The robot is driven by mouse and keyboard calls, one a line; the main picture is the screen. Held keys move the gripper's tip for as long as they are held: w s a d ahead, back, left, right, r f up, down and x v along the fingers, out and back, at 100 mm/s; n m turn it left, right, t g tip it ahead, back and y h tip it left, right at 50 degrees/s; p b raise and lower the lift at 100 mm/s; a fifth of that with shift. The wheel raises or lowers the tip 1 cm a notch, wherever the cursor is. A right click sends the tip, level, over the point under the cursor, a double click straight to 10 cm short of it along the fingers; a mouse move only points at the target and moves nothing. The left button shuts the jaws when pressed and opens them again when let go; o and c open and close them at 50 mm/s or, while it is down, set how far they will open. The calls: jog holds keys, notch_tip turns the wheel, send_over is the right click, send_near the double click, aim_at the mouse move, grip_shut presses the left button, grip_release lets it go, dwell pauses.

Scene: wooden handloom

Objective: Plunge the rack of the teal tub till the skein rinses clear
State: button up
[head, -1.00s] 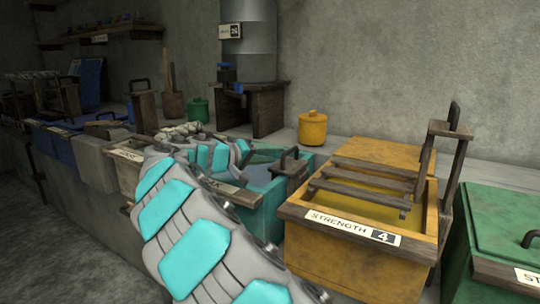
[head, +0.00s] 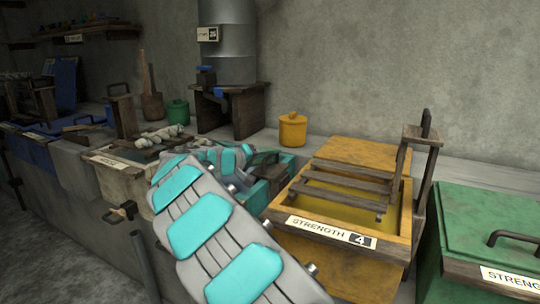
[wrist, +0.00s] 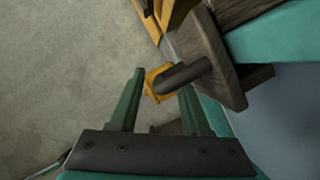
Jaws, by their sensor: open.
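The teal tub (head: 275,184) stands left of the yellow tub in the head view, largely hidden behind my arm. Its teal rim also shows at the upper right of the wrist view (wrist: 275,32), with blue-grey liquid (wrist: 285,120) beside it. The rack's dark wooden upright (wrist: 212,58) carries a dark rounded handle (wrist: 183,76). My gripper (wrist: 161,80) is open. In the wrist view the handle's end overlaps the gap between the fingertips; I cannot tell whether it touches them. The skein in the tub is hidden.
The yellow tub (head: 305,222) labelled strength 4, with its slatted rack, stands right of the teal tub. A green lidded tub (head: 490,215) is farther right. A yellow canister (head: 292,130) sits behind.

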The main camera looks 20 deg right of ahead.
jog(key=shift+d, duration=0.2)
jog(key=shift+c, duration=0.3)
grip_shut()
dwell(1.0)
